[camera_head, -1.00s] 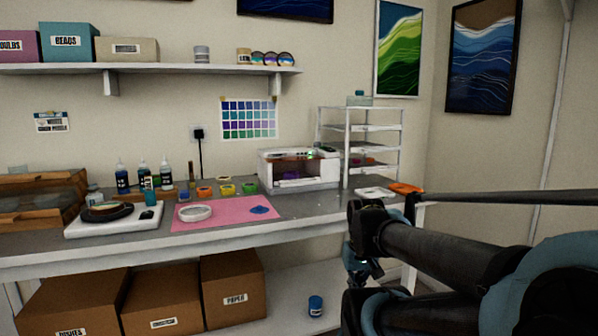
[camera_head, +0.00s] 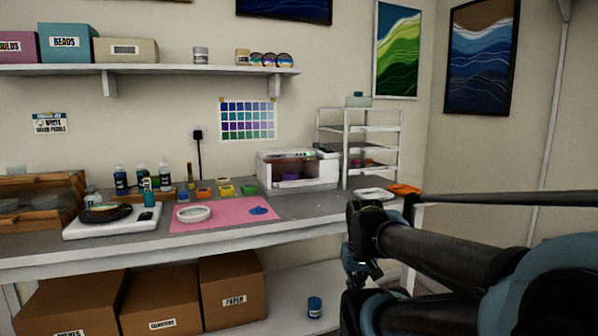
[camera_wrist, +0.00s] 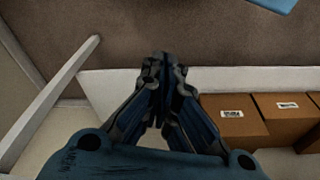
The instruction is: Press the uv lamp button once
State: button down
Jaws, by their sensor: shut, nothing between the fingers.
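The UV lamp (camera_head: 299,171) is a white box with an open, dark front and a purple thing inside. It stands at the back of the grey bench, left of the white rack. A small green light shows on its top edge; I cannot make out the button clearly. My gripper (camera_wrist: 164,58) is shut and empty in the wrist view, with its fingertips together. In the head view my gripper (camera_head: 362,272) hangs low beyond the bench's right front edge, well apart from the lamp and below the bench top.
A pink mat (camera_head: 225,213) with a white ring lies left of the lamp. Small coloured cups (camera_head: 226,190) stand between them. A white rack (camera_head: 357,145) rises on the right. An orange thing (camera_head: 404,189) lies at the bench's right end. Cardboard boxes (camera_head: 229,289) sit below.

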jog(key=w+a+r+n+t, duration=0.1)
jog(key=w+r+n+t, duration=0.1)
jog(key=w+r, duration=1.3)
jog(key=w+a+r+n+t, duration=0.1)
jog(key=w+r+n, duration=0.3)
jog(key=w+r, duration=1)
jog(key=w+a+r+n+t, duration=0.1)
jog(key=w+r+t, duration=0.3)
jog(key=w+r, duration=1.1)
jog(key=w+n, duration=0.1)
jog(key=w, duration=1.1)
jog(key=shift+a+r+n, duration=0.15)
jog(key=shift+r+n, duration=0.2)
jog(key=shift+n, duration=0.05)
send_over(322, 149)
jog(key=w, duration=0.1)
jog(key=shift+w+a+f, duration=0.1)
jog(key=shift+a+f, duration=0.1)
jog(key=shift+f, duration=2.05)
jog(key=shift+w+a+f, duration=0.1)
jog(key=shift+a+f, duration=0.05)
jog(key=shift+f, duration=2.05)
jog(key=shift+f, duration=0.75)
jog(key=shift+r, duration=0.9)
jog(key=shift+r, duration=0.1)
